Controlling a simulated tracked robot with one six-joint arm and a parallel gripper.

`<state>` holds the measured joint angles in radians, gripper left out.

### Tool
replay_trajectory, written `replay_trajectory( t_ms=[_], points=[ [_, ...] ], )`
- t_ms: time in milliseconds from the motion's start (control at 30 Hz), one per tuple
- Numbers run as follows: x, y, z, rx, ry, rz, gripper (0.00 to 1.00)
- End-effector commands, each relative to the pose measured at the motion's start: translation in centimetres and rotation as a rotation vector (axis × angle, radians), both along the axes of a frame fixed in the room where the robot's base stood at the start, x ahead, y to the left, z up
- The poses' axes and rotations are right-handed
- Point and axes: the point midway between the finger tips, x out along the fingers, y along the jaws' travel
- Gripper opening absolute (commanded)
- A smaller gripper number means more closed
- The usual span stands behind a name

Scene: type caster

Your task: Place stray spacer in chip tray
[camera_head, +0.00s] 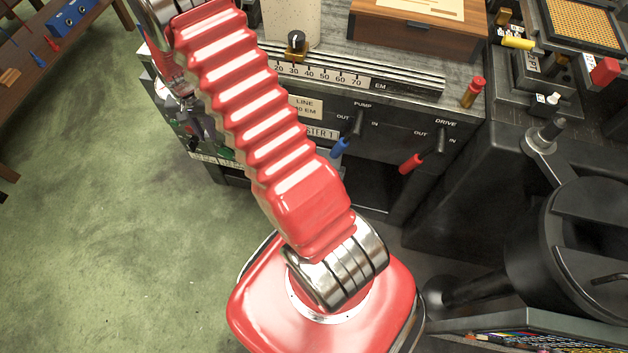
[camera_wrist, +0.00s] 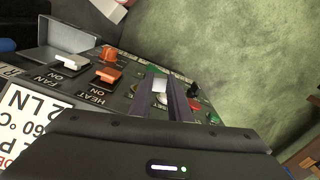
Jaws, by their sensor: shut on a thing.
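In the wrist view my gripper (camera_wrist: 162,82) is closed on a small pale block, which looks like the spacer (camera_wrist: 160,86). It sits between the two dark fingers near their tips, above or in front of a control panel.
In the head view a wooden box (camera_head: 418,28) stands on the machine top. The green floor (camera_head: 85,200) is open at left.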

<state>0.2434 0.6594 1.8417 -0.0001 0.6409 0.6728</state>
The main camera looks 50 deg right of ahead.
Motion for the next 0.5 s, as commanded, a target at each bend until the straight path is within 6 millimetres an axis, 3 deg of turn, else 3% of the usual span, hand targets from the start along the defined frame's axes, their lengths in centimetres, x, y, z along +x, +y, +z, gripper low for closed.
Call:
replay_trajectory(
  t_ms=[33, 200, 500],
  points=[
    [-1.7, -0.6, -1.9, 0.002, 0.008, -0.039, 0.00],
    [-6.4, -1.9, -7.3, 0.002, 0.008, -0.163, 0.00],
    [-16.4, -2.9, -15.1, 0.002, 0.010, -0.374, 0.00]
  ],
)
